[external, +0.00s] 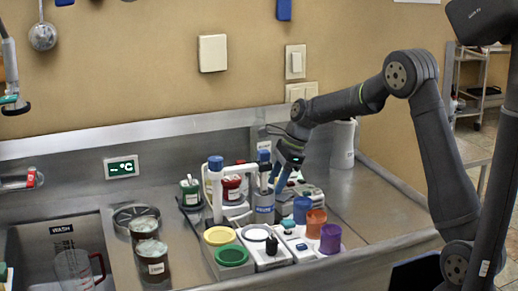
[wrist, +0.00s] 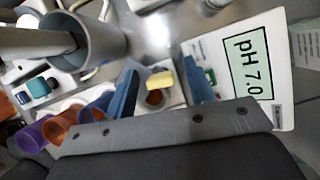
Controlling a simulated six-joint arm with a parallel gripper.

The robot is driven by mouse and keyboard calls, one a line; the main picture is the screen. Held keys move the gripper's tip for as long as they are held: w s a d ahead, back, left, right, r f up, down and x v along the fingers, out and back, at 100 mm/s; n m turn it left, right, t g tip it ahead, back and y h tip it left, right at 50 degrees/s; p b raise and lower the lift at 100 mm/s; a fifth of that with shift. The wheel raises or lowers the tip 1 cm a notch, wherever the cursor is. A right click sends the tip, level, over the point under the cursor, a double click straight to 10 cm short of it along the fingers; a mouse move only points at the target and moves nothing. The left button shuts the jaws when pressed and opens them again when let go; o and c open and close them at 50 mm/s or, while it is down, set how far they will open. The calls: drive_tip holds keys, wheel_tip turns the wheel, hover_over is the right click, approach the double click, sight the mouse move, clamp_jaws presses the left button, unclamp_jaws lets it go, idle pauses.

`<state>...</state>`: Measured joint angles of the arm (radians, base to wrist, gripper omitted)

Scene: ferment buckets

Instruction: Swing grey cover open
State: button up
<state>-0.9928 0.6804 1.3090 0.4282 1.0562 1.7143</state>
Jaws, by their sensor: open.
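My gripper (external: 280,180) is open above the back of the bench, just right of the grey cylinder (external: 264,208). In the wrist view its two blue fingers (wrist: 160,68) are apart, with a small yellow block (wrist: 160,80) and a round brownish opening seen between them. I cannot tell whether the fingers touch anything. A pale grey round top (external: 256,233) sits on the middle white unit among the coloured buckets. I cannot tell whether this is the grey cover, and no hinge shows clearly. The area under my gripper is partly hidden by it in the external view.
Yellow (external: 219,236) and green (external: 231,256) rings lie at the left; blue (external: 301,209), orange (external: 316,222) and purple (external: 330,238) cups stand at the right. A white jug (external: 343,144) is behind. A pH 7.0 card (wrist: 245,65) lies near my fingers. Bare steel lies at the right.

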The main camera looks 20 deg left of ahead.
clamp_jaws()
drive_tip(key=shift+m, duration=0.3)
drive_tip(key=m+t, duration=0.1)
drive_tip(key=m, duration=0.1)
drive_tip(key=shift+m+y, duration=0.3)
drive_tip(key=shift+m+t, duration=0.8)
drive_tip(key=shift+m, duration=1.1)
unclamp_jaws()
